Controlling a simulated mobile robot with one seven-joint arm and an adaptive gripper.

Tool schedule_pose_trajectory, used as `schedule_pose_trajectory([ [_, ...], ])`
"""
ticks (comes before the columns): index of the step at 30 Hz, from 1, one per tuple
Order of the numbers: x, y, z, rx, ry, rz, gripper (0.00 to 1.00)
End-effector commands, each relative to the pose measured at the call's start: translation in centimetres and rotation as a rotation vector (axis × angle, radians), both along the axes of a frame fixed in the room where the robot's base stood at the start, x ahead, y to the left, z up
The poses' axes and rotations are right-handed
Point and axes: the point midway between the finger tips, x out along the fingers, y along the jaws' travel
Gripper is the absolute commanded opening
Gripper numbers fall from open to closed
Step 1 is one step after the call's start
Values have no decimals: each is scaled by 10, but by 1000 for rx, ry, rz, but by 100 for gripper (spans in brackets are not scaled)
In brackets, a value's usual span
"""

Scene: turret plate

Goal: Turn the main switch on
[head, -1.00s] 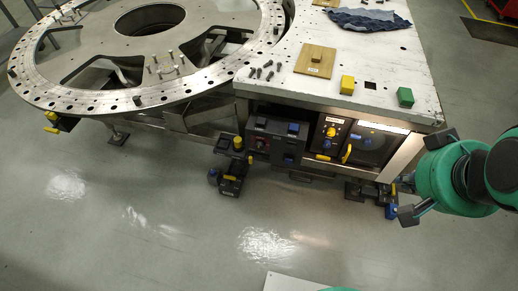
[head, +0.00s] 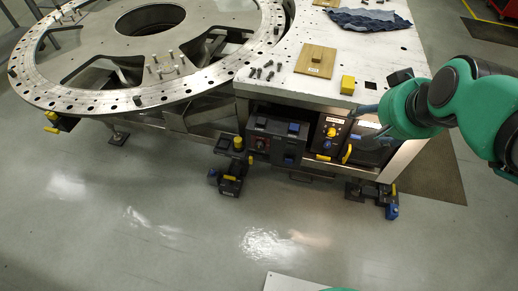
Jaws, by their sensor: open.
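The control panels sit in the front of the white-topped cabinet. My gripper (head: 376,110) is open and empty. Contact cannot be told.
A yellow block (head: 347,85), a wooden plate (head: 316,60), bolts and a dark cloth (head: 368,20) lie on the cabinet top (head: 385,55). A yellow handle (head: 347,153) sticks out below my gripper.

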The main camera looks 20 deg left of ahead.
Motion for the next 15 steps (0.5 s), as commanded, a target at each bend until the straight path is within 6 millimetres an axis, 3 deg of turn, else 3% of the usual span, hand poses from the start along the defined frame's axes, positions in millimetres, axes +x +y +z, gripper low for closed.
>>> schedule_pose_trajectory([
  [3,38,23,-7,32,-25,7,64],
  [15,153,100,-41,132,-125,-5,64],
])
